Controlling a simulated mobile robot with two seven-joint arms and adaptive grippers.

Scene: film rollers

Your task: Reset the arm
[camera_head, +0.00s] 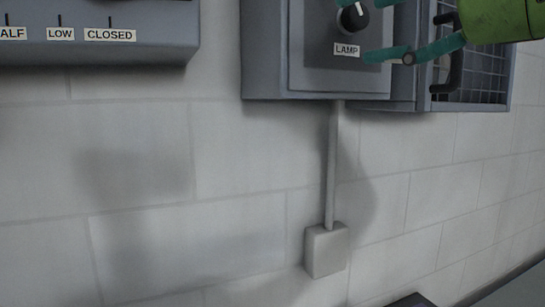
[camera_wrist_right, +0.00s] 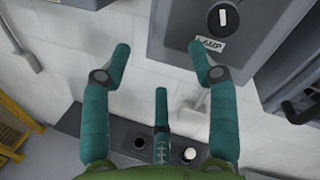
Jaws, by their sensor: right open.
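The lamp control box (camera_head: 270,60) is grey and fixed to the wall, with a black round knob (camera_head: 352,17) above a LAMP label (camera_head: 347,49). The knob's white mark points roughly up. My right gripper (camera_head: 372,30) reaches in from the upper right in the head view, its teal fingers in front of the box near the knob. In the right wrist view, this gripper (camera_wrist_right: 158,47) is open with nothing between its fingers. The knob (camera_wrist_right: 223,17) shows beyond the right fingertip, outside the grasp. My left gripper is not in view.
A panel labelled HALF, LOW and CLOSED (camera_head: 100,55) is at upper left. A mesh-fronted door with a dark handle (camera_head: 448,60) is at right. A conduit runs down to a small box (camera_head: 327,250). A yellow rack (camera_wrist_right: 12,125) stands at left.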

